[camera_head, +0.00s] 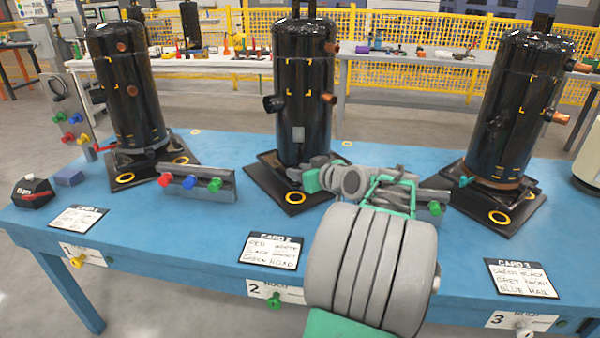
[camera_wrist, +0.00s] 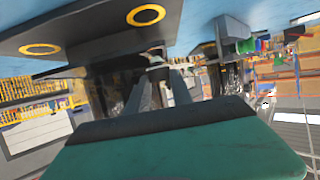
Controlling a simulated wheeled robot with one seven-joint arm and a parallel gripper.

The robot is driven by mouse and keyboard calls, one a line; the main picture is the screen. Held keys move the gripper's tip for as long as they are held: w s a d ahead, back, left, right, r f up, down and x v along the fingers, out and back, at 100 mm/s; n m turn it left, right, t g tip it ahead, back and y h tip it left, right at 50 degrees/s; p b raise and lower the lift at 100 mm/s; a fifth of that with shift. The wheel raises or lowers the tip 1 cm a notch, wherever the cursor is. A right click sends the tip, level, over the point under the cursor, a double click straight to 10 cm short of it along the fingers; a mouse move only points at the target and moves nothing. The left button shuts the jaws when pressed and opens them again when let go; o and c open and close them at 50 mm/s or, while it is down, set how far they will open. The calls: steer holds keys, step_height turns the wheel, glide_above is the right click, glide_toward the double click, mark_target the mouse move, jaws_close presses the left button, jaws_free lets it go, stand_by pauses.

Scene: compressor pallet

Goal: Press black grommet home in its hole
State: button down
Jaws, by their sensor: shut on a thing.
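Three black compressors stand on dark base plates on the blue table; the middle one (camera_head: 303,90) is nearest my gripper. Its base plate (camera_head: 262,180) has a yellow-ringed hole (camera_head: 294,197) at the front. My gripper (camera_head: 316,172) is low over this plate, beside the compressor's foot. In the wrist view the two fingers (camera_wrist: 160,82) converge on a small dark piece, taken to be the black grommet; its shape is too small and dark to make out. Yellow rings (camera_wrist: 146,15) show above the fingertips there. Whether the piece touches a hole is hidden.
A grey rack with coloured grommets (camera_head: 196,182) stands left of the middle plate; another rack is partly behind my arm. The left compressor (camera_head: 128,85) and right compressor (camera_head: 515,100) flank the middle one.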

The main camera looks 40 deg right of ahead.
steer(key=shift+f, duration=0.2)
steer(key=shift+f+b, duration=0.35)
steer(key=shift+b, duration=0.05)
steer(key=shift+f+b, duration=0.7)
steer(key=shift+f, duration=0.2)
steer(key=c, duration=1.1)
jaws_free()
steer(key=shift+a+f, duration=0.1)
steer(key=shift+o, duration=0.3)
steer(key=shift+s+r, duration=0.2)
steer(key=shift+r, duration=0.1)
steer(key=p+v, duration=0.1)
steer(key=v, duration=0.6)
steer(key=shift+s+p, duration=0.15)
steer(key=shift+p, duration=0.15)
